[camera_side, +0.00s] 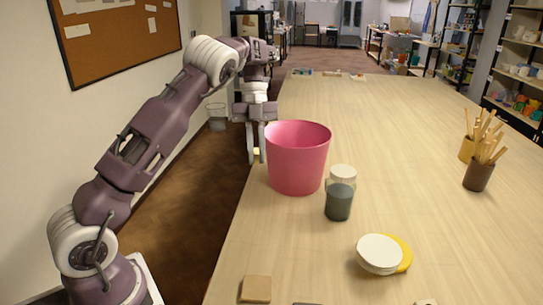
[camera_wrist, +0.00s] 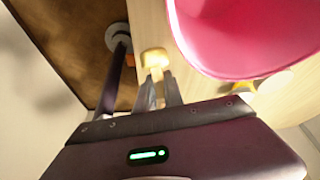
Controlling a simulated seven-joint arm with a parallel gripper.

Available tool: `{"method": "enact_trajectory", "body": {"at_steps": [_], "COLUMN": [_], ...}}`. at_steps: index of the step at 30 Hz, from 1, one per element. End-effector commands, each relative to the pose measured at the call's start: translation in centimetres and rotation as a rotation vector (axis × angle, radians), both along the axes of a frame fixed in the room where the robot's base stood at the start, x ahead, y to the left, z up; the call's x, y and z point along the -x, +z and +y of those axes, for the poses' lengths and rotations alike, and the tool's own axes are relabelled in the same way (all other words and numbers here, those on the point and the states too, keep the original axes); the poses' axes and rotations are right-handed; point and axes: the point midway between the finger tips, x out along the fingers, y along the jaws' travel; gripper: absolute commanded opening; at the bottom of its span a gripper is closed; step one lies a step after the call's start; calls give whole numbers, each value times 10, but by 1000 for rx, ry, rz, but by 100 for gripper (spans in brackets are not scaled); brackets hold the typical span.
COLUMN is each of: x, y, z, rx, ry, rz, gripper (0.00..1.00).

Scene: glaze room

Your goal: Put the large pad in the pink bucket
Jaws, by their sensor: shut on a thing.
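The pink bucket (camera_side: 297,165) stands upright on the table near its left edge; its rim also shows in the wrist view (camera_wrist: 205,62). My gripper (camera_side: 256,158) points down just left of the bucket, at about the table's edge. It is shut on a small pale yellow thing (camera_wrist: 155,58), partly hidden by the fingers; I cannot tell whether this is a pad. A round white pad (camera_side: 379,253) lies overlapping a yellow disc (camera_side: 405,256) at the front of the table. A flat tan square (camera_side: 256,289) lies at the front left. I cannot tell which is the large pad.
A lidded jar of dark content (camera_side: 339,200) stands close to the bucket's right. Two cups of wooden tools, one yellow (camera_side: 466,151) and one brown (camera_side: 478,178), stand at the right. The middle and back of the table (camera_side: 390,120) are mostly clear.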

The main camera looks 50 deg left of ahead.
Motion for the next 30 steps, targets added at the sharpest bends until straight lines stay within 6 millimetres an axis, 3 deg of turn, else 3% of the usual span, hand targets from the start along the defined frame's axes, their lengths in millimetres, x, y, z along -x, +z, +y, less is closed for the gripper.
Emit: {"method": "enact_trajectory", "body": {"at_steps": [6, 14, 17, 23, 30], "x": [5, 5, -5, -49, -106], "y": [6, 25, 41, 69, 99], "z": [37, 79, 91, 80, 39], "rx": [-143, -251, -290, -348, -392], "ry": [-374, -678, -779, -878, -934], "rz": [-132, -320, -416, -561, -687], "gripper": [0, 0, 0, 0, 0]}}
